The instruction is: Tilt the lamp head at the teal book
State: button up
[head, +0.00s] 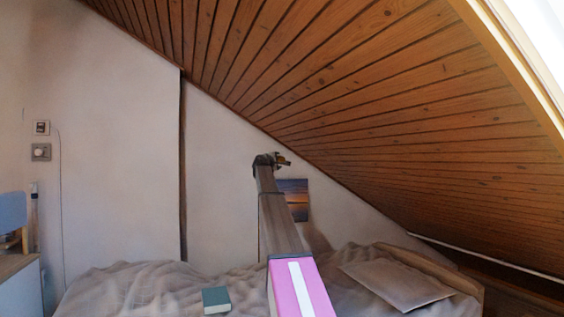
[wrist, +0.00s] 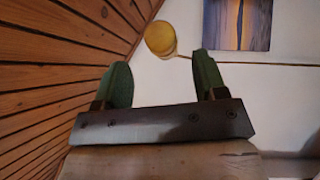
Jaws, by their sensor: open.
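The teal book (head: 216,300) lies on the bed at the bottom of the head view, left of my arm. The lamp head (wrist: 160,38) is a yellow, rounded shape with a thin rod at its lower right in the wrist view. My gripper (wrist: 163,82) is open, with its two green fingers apart and nothing between them. The lamp head shows beyond the fingertips, in the gap between them, and looks apart from them. In the head view my gripper (head: 267,160) is raised near the wall and sloped ceiling. A small brownish shape beside it there may be the lamp head; it is too small to tell.
A rumpled bed (head: 140,285) spans the bottom, with a pillow (head: 397,283) at right. A picture (head: 294,198) hangs on the wall behind my arm; it also shows in the wrist view (wrist: 237,25). The sloped wooden ceiling (head: 380,90) comes close to my gripper.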

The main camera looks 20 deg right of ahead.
aim_at(281, 160)
jog(key=x, duration=0.7)
jog(key=c, duration=0.8)
